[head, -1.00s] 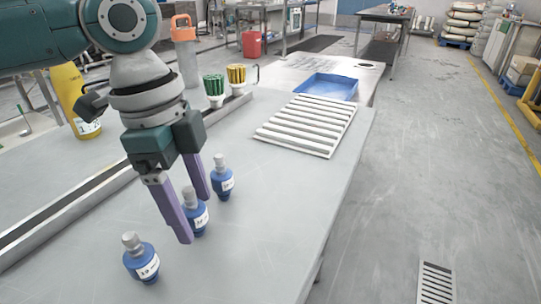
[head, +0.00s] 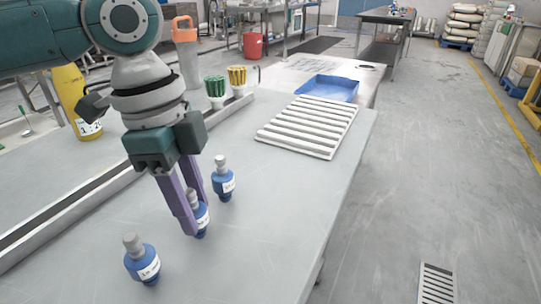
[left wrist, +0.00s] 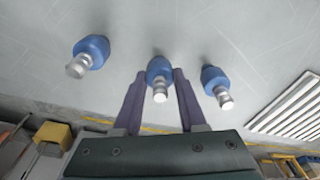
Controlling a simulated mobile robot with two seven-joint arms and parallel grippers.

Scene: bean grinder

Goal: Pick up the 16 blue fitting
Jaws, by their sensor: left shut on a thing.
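Three blue fittings with grey tops and white labels stand in a row on the grey table (head: 270,215). My left gripper (head: 193,222) is shut on the middle blue fitting (head: 203,219), which is partly hidden behind a purple finger. In the left wrist view the middle fitting (left wrist: 159,72) sits between the two fingers (left wrist: 158,95). The near fitting (head: 142,262) and the far fitting (head: 223,181) stand apart from the gripper on either side. The label numbers are too small to read surely. My right gripper is not in view.
A white slatted rack (head: 308,126) and a blue tray (head: 330,88) lie farther back. Green (head: 215,88) and yellow (head: 237,78) ribbed items, an orange-topped bottle (head: 186,55) and a yellow bottle (head: 76,100) stand behind the arm. The table is clear right of the fittings.

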